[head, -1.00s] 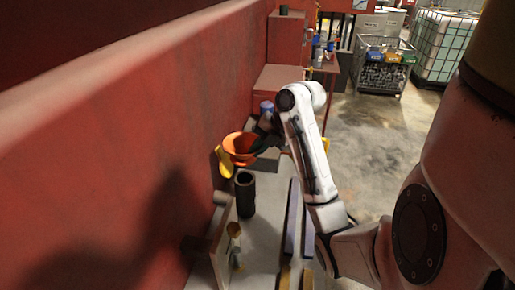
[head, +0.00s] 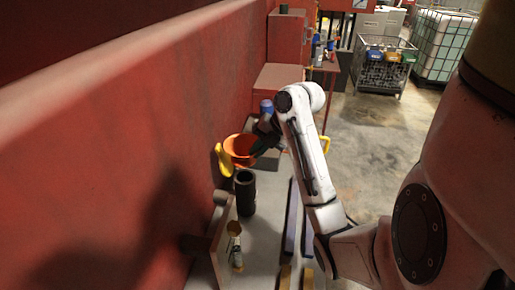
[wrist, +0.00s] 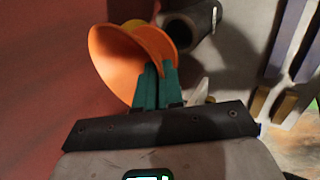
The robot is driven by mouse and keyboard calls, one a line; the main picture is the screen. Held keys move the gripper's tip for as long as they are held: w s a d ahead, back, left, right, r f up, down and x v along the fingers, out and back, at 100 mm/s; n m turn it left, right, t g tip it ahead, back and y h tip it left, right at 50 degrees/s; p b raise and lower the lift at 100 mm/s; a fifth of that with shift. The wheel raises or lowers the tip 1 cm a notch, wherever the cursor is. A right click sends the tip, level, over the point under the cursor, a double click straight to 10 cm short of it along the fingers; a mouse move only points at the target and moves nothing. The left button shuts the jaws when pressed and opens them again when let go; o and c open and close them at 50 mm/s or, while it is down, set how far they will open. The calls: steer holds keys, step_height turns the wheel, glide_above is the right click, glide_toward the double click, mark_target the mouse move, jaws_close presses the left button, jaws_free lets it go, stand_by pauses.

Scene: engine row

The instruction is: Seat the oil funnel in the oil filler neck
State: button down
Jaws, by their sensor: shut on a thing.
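The orange oil funnel (head: 238,147) is held with its wide mouth up in the head view, just beyond a dark upright tube (head: 244,200) that looks like the oil filler neck. My gripper (head: 264,146) is shut on the funnel's right rim. In the wrist view the green fingers (wrist: 157,88) pinch the rim of the funnel (wrist: 122,55), and the dark tube (wrist: 198,20) shows its open end behind it. The funnel's spout is hidden, and the funnel appears beside the tube, not in it.
A tall red wall (head: 130,130) runs close along the left. A yellow part (head: 223,160) stands between wall and funnel. A small brass-coloured fitting (head: 235,245) is nearer. Open floor (head: 375,140) lies right.

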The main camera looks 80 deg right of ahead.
step_height(320, 180, down, 7)
steer(key=b, duration=0.6)
steer(key=shift+f, duration=0.15)
stand_by(0.3)
steer(key=c, duration=1.2)
jaws_free()
steer(key=shift+p+v, duration=3.2)
steer(key=shift+v, duration=2.2)
